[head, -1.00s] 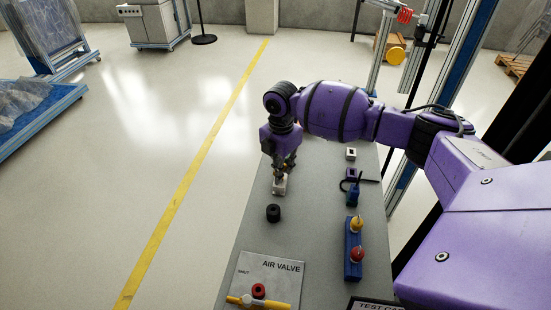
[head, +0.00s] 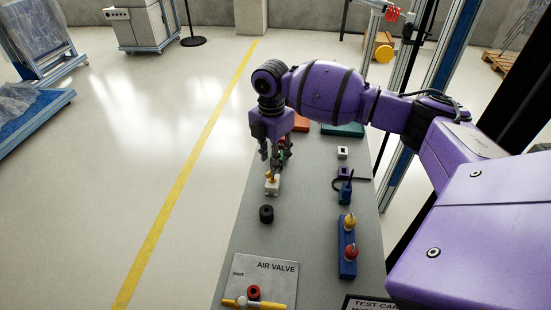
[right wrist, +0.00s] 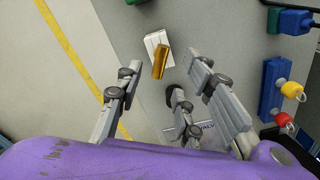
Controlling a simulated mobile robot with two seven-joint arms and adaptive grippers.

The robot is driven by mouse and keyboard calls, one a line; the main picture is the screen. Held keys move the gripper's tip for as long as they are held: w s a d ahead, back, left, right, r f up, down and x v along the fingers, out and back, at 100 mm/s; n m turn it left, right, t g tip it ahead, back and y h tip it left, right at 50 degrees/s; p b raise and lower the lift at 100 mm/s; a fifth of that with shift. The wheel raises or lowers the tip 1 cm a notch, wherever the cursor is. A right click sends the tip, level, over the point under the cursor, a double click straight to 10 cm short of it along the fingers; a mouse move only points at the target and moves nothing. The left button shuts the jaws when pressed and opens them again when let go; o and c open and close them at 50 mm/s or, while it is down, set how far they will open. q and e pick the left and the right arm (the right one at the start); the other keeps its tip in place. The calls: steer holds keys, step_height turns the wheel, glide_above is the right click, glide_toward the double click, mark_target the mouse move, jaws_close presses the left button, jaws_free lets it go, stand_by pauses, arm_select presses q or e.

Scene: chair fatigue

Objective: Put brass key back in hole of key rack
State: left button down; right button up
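The brass key (head: 270,175) is at a small white block (head: 272,187), likely the key rack, on the grey bench. In the right wrist view the gold-coloured key (right wrist: 160,62) overlaps one edge of the white block (right wrist: 157,41). How deep it sits in a hole cannot be told. My right gripper (head: 275,160) is just above the block, pointing down. In the right wrist view its fingers (right wrist: 165,80) are spread, with the key beyond the fingertips and apparently clear of them. My left gripper is not in view.
A black cylinder (head: 266,214) stands in front of the block. A blue box (head: 348,265) with yellow and red knobs is to the right, with small blocks (head: 342,152) behind it. An air valve panel (head: 265,275) is at the front. Bare bench lies between.

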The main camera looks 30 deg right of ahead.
step_height(320, 180, up, 6)
steer(key=shift+r, duration=0.15)
stand_by(0.6)
